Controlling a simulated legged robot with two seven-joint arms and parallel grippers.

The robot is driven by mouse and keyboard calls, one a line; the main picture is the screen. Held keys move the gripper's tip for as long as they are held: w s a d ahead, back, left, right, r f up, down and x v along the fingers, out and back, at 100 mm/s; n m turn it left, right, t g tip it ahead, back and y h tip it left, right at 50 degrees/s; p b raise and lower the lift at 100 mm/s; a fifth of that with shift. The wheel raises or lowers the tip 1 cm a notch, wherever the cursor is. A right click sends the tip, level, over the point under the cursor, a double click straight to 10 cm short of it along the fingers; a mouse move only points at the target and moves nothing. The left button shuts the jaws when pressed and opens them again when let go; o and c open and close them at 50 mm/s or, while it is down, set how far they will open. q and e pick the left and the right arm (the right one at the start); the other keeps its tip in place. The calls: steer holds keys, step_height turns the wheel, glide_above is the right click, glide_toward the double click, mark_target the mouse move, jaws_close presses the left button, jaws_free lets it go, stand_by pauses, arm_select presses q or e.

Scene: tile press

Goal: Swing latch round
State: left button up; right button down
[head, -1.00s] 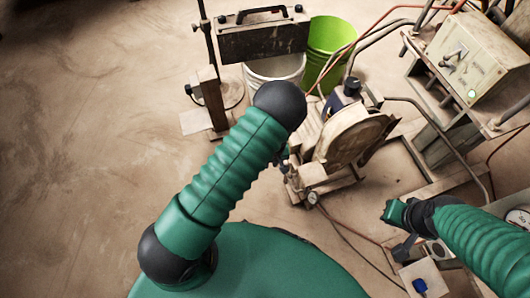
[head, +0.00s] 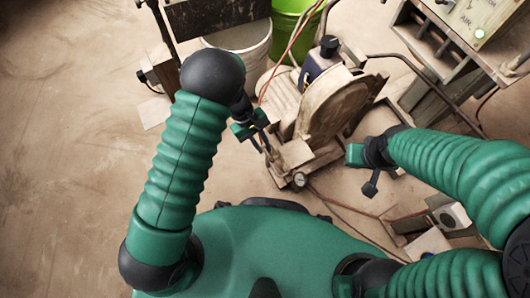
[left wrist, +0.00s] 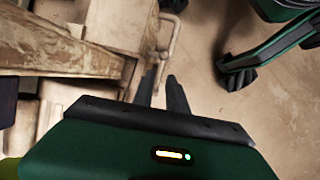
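The press (head: 328,108) is a dusty machine with a large rounded guard, in the middle of the head view. In the left wrist view a thin bent metal lever (left wrist: 174,38), which looks like the latch, stands at the end of the press's frame (left wrist: 70,55). My left gripper (head: 262,140) is beside the press's near left corner. Contact cannot be told. My right gripper (head: 358,158) is right of the press, its fingers unclear.
A white bucket (head: 243,42) and a green bucket (head: 290,22) stand behind the press. A control box (head: 474,22) is at the upper right. Hoses run across the floor around the press. The floor at the left is clear.

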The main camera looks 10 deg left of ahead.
arm_select(q)
steer(key=b+x, duration=0.1)
steer(key=x, duration=0.2)
steer(key=shift+f, duration=0.15)
jaws_close()
stand_by(1.3)
